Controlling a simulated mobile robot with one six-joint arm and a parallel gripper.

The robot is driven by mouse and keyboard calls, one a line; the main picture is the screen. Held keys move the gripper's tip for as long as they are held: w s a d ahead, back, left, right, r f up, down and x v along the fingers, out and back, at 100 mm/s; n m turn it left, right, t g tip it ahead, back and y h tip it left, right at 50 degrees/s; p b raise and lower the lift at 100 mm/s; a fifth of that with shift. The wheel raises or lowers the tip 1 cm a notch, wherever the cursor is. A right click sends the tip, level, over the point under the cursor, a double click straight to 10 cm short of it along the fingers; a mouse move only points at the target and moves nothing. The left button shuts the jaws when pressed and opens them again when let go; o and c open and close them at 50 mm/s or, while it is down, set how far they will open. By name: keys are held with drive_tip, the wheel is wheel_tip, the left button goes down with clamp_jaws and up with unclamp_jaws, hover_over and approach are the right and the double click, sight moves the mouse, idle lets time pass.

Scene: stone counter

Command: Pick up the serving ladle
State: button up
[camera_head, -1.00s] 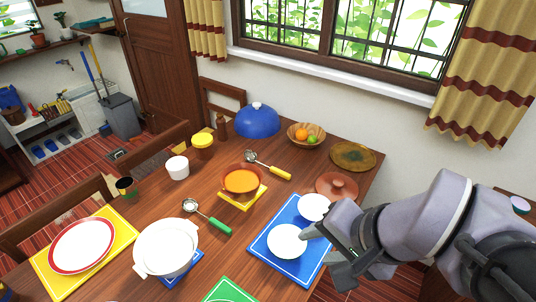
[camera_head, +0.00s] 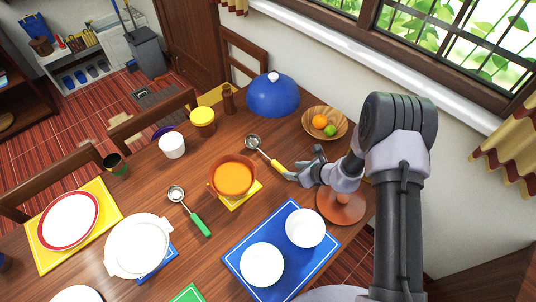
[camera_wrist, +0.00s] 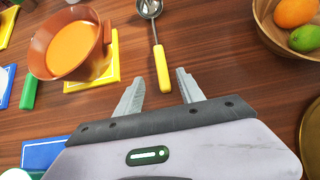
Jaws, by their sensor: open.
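A serving ladle with a yellow handle (camera_head: 279,167) and a metal bowl (camera_head: 252,142) lies on the wooden table near the orange soup pot. In the wrist view its yellow handle (camera_wrist: 161,69) points toward my gripper (camera_wrist: 160,85). My gripper (camera_head: 293,176) is open, with its fingers to either side of the line of the handle's near end. I cannot tell how high the fingers are above the table. A second ladle with a green handle (camera_head: 201,225) lies left of the pot.
The pot of orange soup (camera_head: 233,178) stands on a yellow mat (camera_head: 238,201). A wooden fruit bowl (camera_head: 342,126), a blue dome (camera_head: 273,96) and a brown lid (camera_head: 340,206) surround the arm.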

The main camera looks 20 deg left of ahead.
sight(281, 167)
drive_tip(key=b+x, duration=0.1)
drive_tip(key=x, duration=0.7)
drive_tip(key=shift+w+a+f+b, duration=0.15)
drive_tip(key=shift+w+a+b, duration=0.15)
drive_tip(key=shift+a+b, duration=0.1)
drive_tip(key=shift+d, duration=0.1)
drive_tip(key=shift+c, duration=0.4)
clamp_jaws()
